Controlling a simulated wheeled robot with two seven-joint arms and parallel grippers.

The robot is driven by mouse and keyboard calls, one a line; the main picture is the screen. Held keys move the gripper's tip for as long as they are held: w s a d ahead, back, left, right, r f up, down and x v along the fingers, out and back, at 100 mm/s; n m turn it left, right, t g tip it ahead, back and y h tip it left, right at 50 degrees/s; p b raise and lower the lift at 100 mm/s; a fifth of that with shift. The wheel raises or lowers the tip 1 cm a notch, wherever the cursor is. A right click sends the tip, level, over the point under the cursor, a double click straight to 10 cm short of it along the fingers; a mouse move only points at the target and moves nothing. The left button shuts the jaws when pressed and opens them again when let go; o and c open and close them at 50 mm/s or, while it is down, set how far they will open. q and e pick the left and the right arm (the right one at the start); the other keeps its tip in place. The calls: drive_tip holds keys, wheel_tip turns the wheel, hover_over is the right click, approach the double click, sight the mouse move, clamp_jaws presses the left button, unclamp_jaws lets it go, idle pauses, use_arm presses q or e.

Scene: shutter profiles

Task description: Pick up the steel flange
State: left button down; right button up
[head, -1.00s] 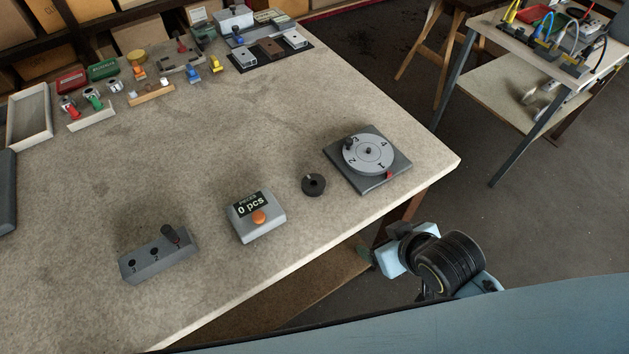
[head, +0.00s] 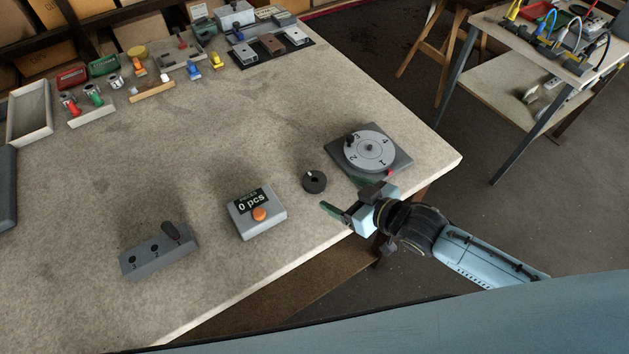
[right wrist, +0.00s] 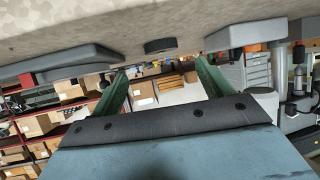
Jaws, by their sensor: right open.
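My left gripper is in neither view.
The dial on its square plate (head: 371,149) stands close behind my right gripper. The counter box reading "0 pcs" (head: 247,219) is left of the disc. A grey lever block (head: 144,262) stands further left. Small parts and trays line the back; the table's middle is clear.

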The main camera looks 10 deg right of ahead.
sight(312, 179)
drive_tip(key=x, duration=0.8)
drive_tip(key=shift+a, duration=0.15)
drive_tip(key=shift+c, duration=0.3)
drive_tip(key=c, duration=1.2)
drive_tip(key=shift+r, duration=0.2)
drive_tip(key=shift+c, duration=0.4)
